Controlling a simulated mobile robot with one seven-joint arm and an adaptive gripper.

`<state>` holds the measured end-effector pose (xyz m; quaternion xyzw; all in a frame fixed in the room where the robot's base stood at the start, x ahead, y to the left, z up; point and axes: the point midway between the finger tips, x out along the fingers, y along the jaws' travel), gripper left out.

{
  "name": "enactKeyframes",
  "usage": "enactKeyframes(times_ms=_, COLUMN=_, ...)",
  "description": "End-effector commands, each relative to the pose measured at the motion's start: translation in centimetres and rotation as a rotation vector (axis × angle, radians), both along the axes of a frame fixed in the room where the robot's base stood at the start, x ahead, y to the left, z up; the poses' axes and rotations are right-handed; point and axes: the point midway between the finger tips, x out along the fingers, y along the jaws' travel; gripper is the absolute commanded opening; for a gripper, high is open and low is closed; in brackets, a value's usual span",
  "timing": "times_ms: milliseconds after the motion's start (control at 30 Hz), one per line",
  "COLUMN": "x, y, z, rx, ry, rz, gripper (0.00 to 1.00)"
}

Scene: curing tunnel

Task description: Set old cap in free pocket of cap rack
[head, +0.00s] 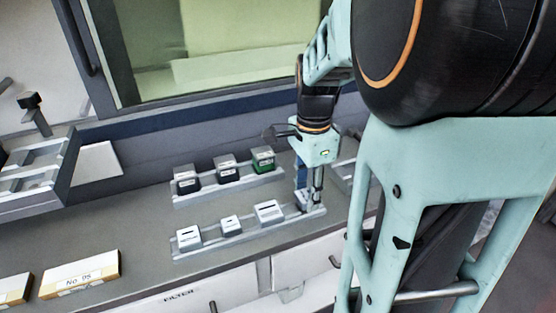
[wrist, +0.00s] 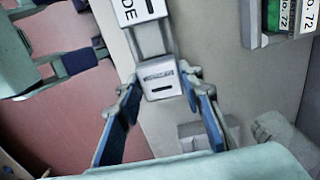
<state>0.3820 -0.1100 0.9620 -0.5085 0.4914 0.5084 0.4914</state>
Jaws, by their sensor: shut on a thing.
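My gripper (head: 310,197) is low over the right end of the front rack (head: 290,224) in the head view. In the wrist view its two blue-padded fingers (wrist: 162,82) are closed on the sides of a small light-grey cap (wrist: 161,88) with a dark slot and a small printed label. The front rack holds three other pale slotted caps, at left (head: 188,238), middle (head: 231,225) and right (head: 269,210). The held cap is at the rack's right end; whether it rests fully in a pocket I cannot tell, as the fingers partly hide it.
A back rack (head: 228,187) holds two dark blocks (head: 186,179) and a green one (head: 263,159). A stepped grey stand (head: 35,180) is at the left. Boxes, one marked No. 95 (head: 80,274), lie at the front left. The counter between is clear.

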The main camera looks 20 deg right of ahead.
Motion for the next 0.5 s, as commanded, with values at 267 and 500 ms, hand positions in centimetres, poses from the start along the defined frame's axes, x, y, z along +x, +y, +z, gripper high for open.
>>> enactKeyframes(times_ms=267, x=0.00, y=0.00, z=-0.48, rx=0.000, ry=0.000, rz=0.000, gripper=0.05)
enactKeyframes(times_ms=500, x=0.00, y=0.00, z=-0.84, rx=0.000, ry=0.000, rz=0.000, gripper=0.05)
